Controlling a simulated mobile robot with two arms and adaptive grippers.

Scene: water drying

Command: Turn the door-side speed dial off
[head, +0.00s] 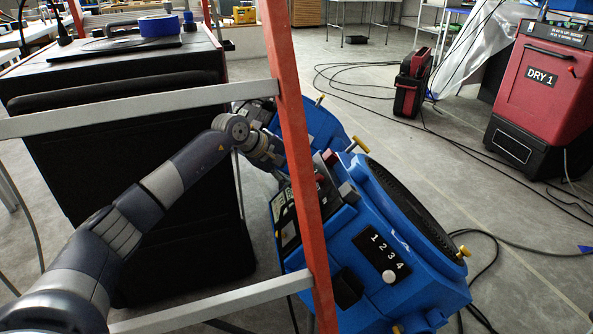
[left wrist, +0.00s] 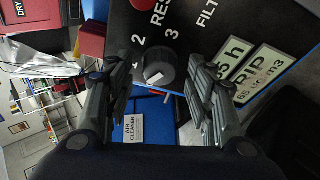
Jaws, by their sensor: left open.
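A black round dial (left wrist: 160,70) sits on a dark control panel (left wrist: 190,22) in the left wrist view, with the numbers 1, 2 and 3 around it. A white mark shows on the dial's lower left; I cannot tell its exact setting. My left gripper (left wrist: 161,90) is open, with one finger on each side of the dial; contact is not clear. In the head view my left gripper (head: 277,172) is at the panel side of the front blue air cleaner (head: 370,235), partly hidden by the orange ladder rail. My right gripper is not in view.
A second blue unit (head: 318,125) stands behind. A black cabinet (head: 130,160) stands left.

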